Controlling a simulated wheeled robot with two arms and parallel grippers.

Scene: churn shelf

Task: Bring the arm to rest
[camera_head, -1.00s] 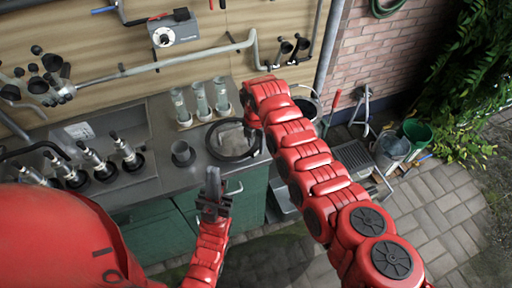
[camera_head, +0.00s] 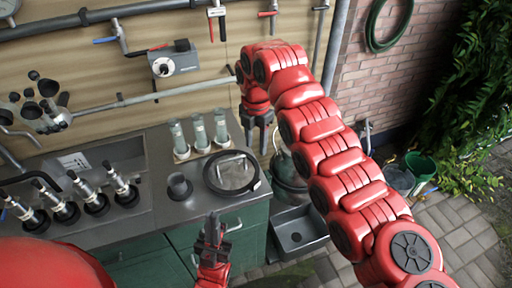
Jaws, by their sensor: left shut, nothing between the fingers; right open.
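My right arm (camera_head: 335,170) reaches up from the lower right, bends at the top and hangs down. Its gripper (camera_head: 257,140) is open and empty, with dark fingers pointing down at the counter's right end. It is beside a round glassy lid (camera_head: 232,174) with a dark rim, which lies on the counter; I cannot tell the exact gap. My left gripper (camera_head: 212,230) is shut and empty, pointing up in front of the green cabinet. Much of its arm is out of view.
The grey counter (camera_head: 150,222) holds three clear cylinders (camera_head: 200,132), a grey cup (camera_head: 179,186) and several metal-and-black fittings (camera_head: 82,191). A metal vessel (camera_head: 284,170) stands partly hidden behind my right arm, above a grey basin (camera_head: 300,232). Buckets (camera_head: 420,165) stand on the paving.

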